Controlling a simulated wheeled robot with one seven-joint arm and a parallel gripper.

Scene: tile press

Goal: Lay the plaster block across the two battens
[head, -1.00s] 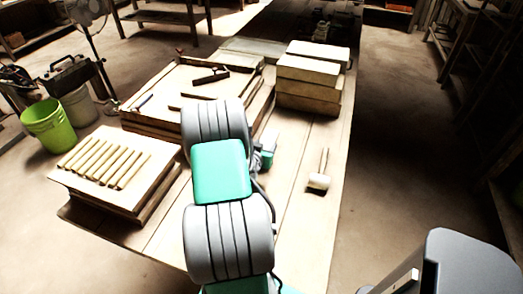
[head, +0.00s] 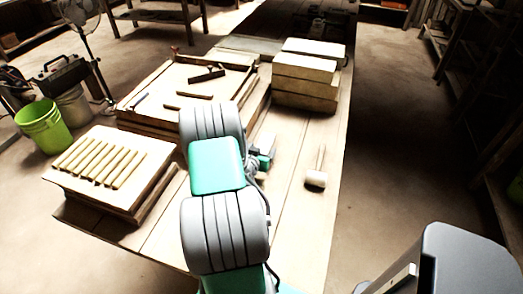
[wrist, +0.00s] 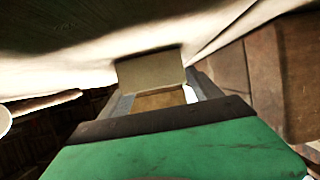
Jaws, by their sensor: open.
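My gripper (wrist: 160,98) is open, its dark fingers reaching forward in the wrist view. A pale, flat-faced block (wrist: 150,66) shows between and just beyond the fingertips; I take it for the plaster block, but contact cannot be told. In the head view my arm covers most of this area, and only part of my wrist shows beside it. A short batten (head: 194,94) lies on the low wooden platform (head: 150,113) left of my arm. Another strip (head: 245,86) lies along the platform's right side. I cannot tell whether these are the two battens meant.
A stack of pale blocks (head: 305,82) stands at the back right. Several thin rods (head: 98,164) lie on a board stack at left. A dark-handled tool (head: 207,74) rests on the platform. Bare planks surround the mallet.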

